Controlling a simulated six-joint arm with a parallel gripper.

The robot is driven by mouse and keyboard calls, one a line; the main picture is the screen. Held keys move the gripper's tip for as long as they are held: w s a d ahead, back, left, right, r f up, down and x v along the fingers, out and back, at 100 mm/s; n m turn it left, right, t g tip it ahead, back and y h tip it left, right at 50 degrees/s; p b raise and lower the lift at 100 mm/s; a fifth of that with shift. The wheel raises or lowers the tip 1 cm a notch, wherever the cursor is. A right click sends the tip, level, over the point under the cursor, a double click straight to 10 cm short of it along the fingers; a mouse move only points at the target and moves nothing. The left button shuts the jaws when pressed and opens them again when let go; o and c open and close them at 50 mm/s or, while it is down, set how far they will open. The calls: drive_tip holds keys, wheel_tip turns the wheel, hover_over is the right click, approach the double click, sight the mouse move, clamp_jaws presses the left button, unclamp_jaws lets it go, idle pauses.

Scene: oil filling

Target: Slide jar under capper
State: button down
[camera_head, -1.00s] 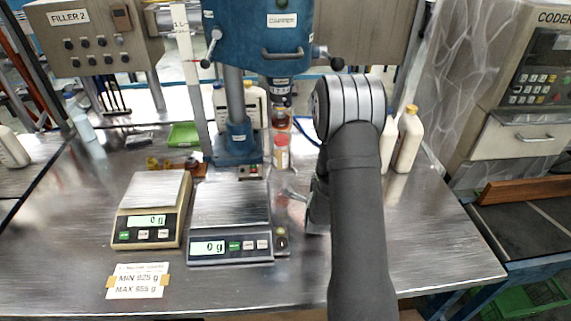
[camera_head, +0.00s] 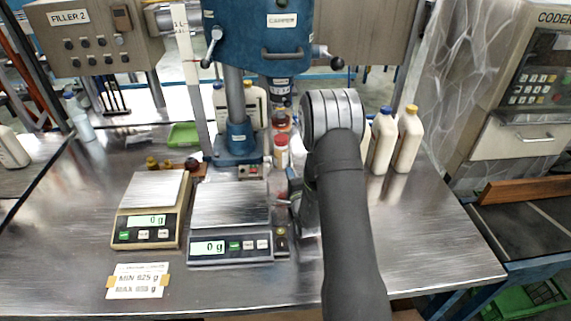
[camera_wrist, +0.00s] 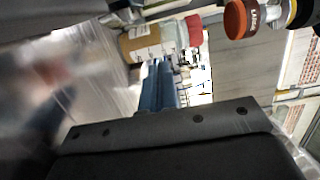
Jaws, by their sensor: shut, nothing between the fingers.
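The capper (camera_head: 262,38) is a blue press on a column, with a dark chuck (camera_head: 280,86) hanging at its right side. A small jar with a red cap and pale label (camera_head: 281,156) stands upright on the steel bench, in front of and below the chuck. A reddish-amber item shows behind it, partly hidden. In the wrist view a jar with a red cap (camera_wrist: 150,42) appears sideways, beyond the dark gripper body. My gripper (camera_head: 287,200) is low over the bench, in front of the jar and apart from it. It is shut and empty, mostly hidden by my arm.
Two scales (camera_head: 230,215) (camera_head: 150,205) reading 0 g stand left of my gripper. A small dark bottle (camera_head: 281,242) stands close in front. White bottles (camera_head: 408,140) stand behind my arm at right. The bench (camera_head: 430,250) is clear at the right front.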

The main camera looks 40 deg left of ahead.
sight(283, 159)
drive_tip(key=x, duration=0.6)
drive_tip(key=shift+x, duration=0.8)
drive_tip(key=shift+f, duration=0.15)
drive_tip(key=shift+s+d, duration=0.1)
drive_tip(key=v, duration=0.9)
drive_tip(key=r+v, duration=0.1)
drive_tip(key=v, duration=0.3)
drive_tip(key=shift+s+d+r, duration=0.1)
drive_tip(key=shift+s+d, duration=0.05)
drive_tip(key=shift+d, duration=0.1)
